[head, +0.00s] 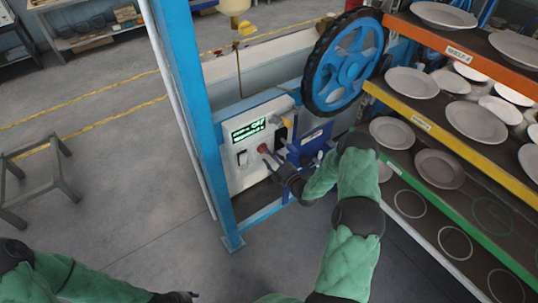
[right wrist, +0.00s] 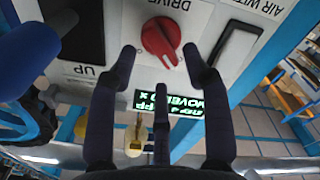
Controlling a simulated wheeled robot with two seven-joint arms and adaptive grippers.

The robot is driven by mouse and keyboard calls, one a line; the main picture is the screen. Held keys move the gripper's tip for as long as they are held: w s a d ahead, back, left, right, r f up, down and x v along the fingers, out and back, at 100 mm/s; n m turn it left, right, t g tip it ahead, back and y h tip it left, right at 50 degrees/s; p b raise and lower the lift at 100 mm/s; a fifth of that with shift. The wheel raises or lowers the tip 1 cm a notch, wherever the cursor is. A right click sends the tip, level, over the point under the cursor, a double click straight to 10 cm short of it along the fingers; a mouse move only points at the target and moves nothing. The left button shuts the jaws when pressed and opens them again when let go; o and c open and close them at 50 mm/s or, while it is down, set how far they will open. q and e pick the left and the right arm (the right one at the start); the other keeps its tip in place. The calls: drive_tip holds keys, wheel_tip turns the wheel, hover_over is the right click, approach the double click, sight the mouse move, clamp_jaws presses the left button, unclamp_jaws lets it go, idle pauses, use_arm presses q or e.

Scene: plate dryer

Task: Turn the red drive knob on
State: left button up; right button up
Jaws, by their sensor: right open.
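The red drive knob (head: 263,148) sits on the white control panel (head: 240,178) and also shows in the right wrist view (right wrist: 161,38), under the label "DRIVE". Its pointer slants toward the lower right in the wrist view. My right gripper (head: 272,165) is open in front of the panel. In the wrist view its fingers (right wrist: 160,52) lie on either side of the knob, with visible gaps at both sides; I cannot tell their depth from the panel. My left gripper (head: 180,297) is cut off at the bottom edge of the head view.
A green-lit display (head: 249,131) sits above the knob. A blue handwheel (head: 345,62) and plate shelves (head: 420,122) stand to the right. A blue post (head: 190,110) stands left of the panel.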

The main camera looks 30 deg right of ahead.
drive_tip(key=shift+w+a, duration=0.1)
drive_tip(key=shift+w, duration=0.8)
clamp_jaws()
